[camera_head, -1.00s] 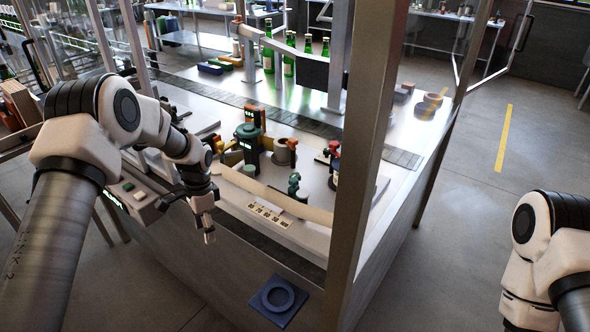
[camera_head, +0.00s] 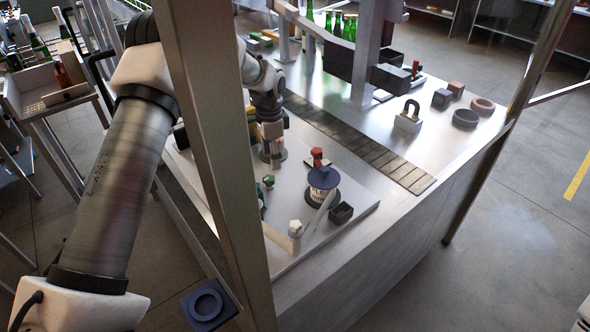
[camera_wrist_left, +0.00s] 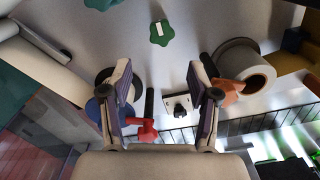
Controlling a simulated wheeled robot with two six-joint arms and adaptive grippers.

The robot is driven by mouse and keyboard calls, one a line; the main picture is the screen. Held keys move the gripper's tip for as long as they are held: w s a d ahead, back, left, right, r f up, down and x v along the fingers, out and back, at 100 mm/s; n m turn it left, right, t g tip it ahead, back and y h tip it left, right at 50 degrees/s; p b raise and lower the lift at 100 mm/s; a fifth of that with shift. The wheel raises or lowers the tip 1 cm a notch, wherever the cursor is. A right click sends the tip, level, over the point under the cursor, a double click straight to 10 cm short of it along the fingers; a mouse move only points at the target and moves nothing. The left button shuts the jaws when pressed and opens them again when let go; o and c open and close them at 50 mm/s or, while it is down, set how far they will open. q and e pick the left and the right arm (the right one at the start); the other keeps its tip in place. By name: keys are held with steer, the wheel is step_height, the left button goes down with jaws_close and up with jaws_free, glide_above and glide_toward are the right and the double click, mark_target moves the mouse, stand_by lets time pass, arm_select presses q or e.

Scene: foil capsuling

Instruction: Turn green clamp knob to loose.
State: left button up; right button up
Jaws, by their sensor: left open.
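The green clamp knob (camera_wrist_left: 161,33) is lobed, with a small white mark on its top. It shows in the left wrist view beyond my fingertips, near the top centre. In the head view a small green knob (camera_head: 268,181) stands just right of the metal post, on the pale work plate (camera_head: 356,208). My left gripper (camera_wrist_left: 160,72) is open, with nothing between its fingers, and is apart from the knob. In the head view the left gripper (camera_head: 271,150) points down beside the post, close behind the knob. My right gripper is out of view.
A red knob (camera_head: 317,154) and a blue-topped spool (camera_head: 323,177) stand right of the green knob. An orange knob (camera_wrist_left: 228,88) is by a grey roll (camera_wrist_left: 246,62). The metal post (camera_head: 215,130) partly blocks the head view. A slatted strip (camera_head: 350,140) runs behind.

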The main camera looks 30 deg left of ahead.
arm_select(q)
steer(key=f, duration=0.1)
steer(key=s+a+f+p, duration=0.2)
steer(key=f, duration=0.3)
steer(key=w+f, duration=0.1)
steer(key=shift+d+f+p, duration=0.1)
steer(key=shift+d+p, duration=0.25)
steer(key=shift+p, duration=0.05)
steer(key=shift+w+d+f, duration=0.1)
steer(key=shift+d, duration=0.1)
steer(key=shift+s+a, duration=0.15)
steer(key=shift+s, duration=0.05)
steer(key=c, duration=0.4)
steer(key=shift+s+a, duration=0.15)
steer(key=c, duration=0.5)
steer(key=shift+c, duration=1.3)
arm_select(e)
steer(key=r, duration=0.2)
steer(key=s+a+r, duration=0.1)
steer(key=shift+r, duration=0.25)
